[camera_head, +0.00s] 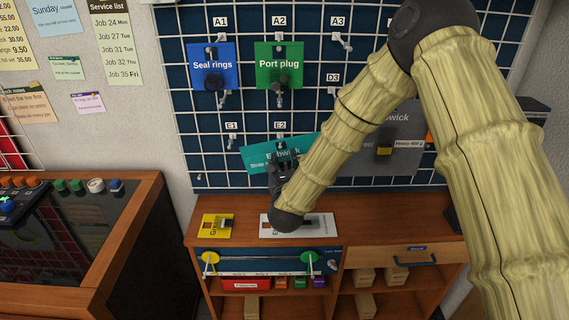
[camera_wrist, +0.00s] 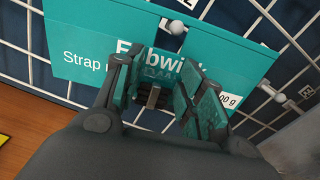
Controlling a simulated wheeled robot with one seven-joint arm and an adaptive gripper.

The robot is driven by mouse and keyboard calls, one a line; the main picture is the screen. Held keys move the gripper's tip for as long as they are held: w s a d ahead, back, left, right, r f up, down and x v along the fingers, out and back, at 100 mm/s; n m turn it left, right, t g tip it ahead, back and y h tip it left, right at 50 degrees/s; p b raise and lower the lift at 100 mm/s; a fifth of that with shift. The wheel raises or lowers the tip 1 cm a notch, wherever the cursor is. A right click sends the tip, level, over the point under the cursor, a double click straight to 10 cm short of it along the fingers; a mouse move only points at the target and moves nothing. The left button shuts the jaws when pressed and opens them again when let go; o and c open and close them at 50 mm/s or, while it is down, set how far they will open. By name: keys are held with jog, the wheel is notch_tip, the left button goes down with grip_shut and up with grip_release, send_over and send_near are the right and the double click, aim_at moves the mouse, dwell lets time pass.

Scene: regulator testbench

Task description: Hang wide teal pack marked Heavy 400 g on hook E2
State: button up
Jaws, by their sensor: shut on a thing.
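The wide teal pack (camera_head: 256,157) is in front of the grid wall just below the E2 label (camera_head: 280,125), tilted with its right side higher. In the wrist view the pack (camera_wrist: 85,45) fills the upper middle, with "Strap" and "00 g" readable and part of the print covered by my fingers. My gripper (camera_head: 283,168) is shut on the pack's middle; its fingers also show in the wrist view (camera_wrist: 155,88). A pale ball-tipped hook end (camera_wrist: 177,28) shows at the slot in the pack's top edge. I cannot tell whether the hook passes fully through.
A blue Seal rings pack (camera_head: 211,62) and a green Port plug pack (camera_head: 279,60) hang above. A grey pack (camera_head: 405,150) hangs to the right, partly behind my arm. Yellow (camera_head: 210,225) and white (camera_head: 272,219) packs lie on the wooden shelf below.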

jog(key=o, duration=1.4)
jog(key=shift+s, duration=0.15)
jog(key=s, duration=1.2)
jog(key=s+d+f+n+g+y, duration=0.1)
jog(key=s+d+f+n+g, duration=0.2)
jog(key=s+f+n, duration=0.45)
jog(key=s+d+f+n+g, duration=0.2)
jog(key=f+n+g, duration=0.15)
jog(key=f, duration=0.65)
jog(key=s+d+f+n+g+y, duration=0.1)
jog(key=s+d+f+n+g, duration=0.15)
jog(key=s+f+n, duration=0.4)
jog(key=s+d+f+n+g, duration=0.3)
jog(key=s+d+f+n, duration=0.1)
jog(key=s, duration=0.4)
jog(key=s+d+f+n+g+h, duration=0.1)
jog(key=s+d+f+n+g, duration=0.2)
jog(key=s+d+f+n, duration=0.2)
jog(key=s+d+f+n+g+h, duration=0.1)
jog(key=s+d+f+n+g, duration=0.2)
jog(key=s, duration=0.9)
notch_tip(320, 180, down, 2)
jog(key=d+n, duration=0.2)
jog(key=n, duration=0.1)
jog(key=shift+n, duration=0.35)
